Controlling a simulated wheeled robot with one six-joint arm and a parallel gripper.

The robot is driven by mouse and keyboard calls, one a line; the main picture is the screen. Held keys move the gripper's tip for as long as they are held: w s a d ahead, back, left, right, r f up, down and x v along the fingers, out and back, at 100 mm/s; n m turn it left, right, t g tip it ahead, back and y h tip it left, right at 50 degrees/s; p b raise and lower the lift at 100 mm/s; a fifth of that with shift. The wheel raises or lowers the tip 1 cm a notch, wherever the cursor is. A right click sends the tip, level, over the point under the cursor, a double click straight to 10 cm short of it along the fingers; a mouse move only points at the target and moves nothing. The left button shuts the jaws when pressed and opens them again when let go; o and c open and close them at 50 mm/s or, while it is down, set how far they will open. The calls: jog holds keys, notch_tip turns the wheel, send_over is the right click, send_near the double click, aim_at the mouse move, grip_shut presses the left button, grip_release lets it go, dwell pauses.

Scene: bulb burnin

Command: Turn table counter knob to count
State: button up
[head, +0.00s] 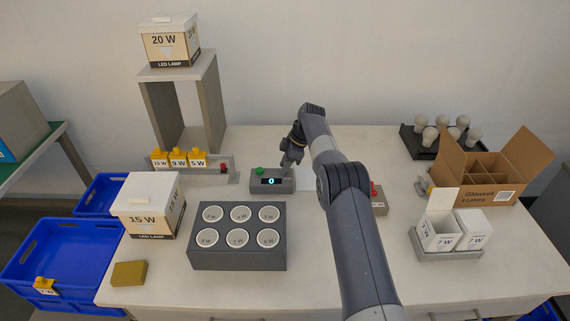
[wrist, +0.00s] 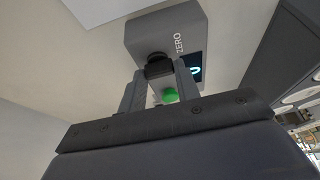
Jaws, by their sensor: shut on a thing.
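The table counter is a small grey box (head: 280,188) at the middle of the table, with a lit display reading 0 (head: 271,181) and a green button (head: 259,171). My gripper (head: 289,164) is at the box's right end, just above its top. In the wrist view the counter (wrist: 190,28) carries the word ZERO beside a dark knob (wrist: 158,66). My gripper's fingers (wrist: 160,76) are shut on the knob. The green button shows between the fingers. The knob is hidden in the head view, and its exact setting cannot be read.
A grey block with several round labelled sockets (head: 237,262) stands in front of the counter. A rack with yellow tags (head: 232,178) is to the left. A grey device with a red part (head: 379,205), partly behind my arm, and an open carton (head: 490,190) are to the right.

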jog(key=o, duration=1)
jog(key=shift+p+v, duration=1.15)
jog(key=shift+v, duration=4.25)
jog(key=shift+f, duration=0.1)
jog(key=b+x, duration=0.2)
jog(key=x, duration=0.8)
jog(key=shift+a+f+b, duration=0.15)
jog(key=shift+f+b, duration=0.1)
jog(key=shift+b, duration=0.05)
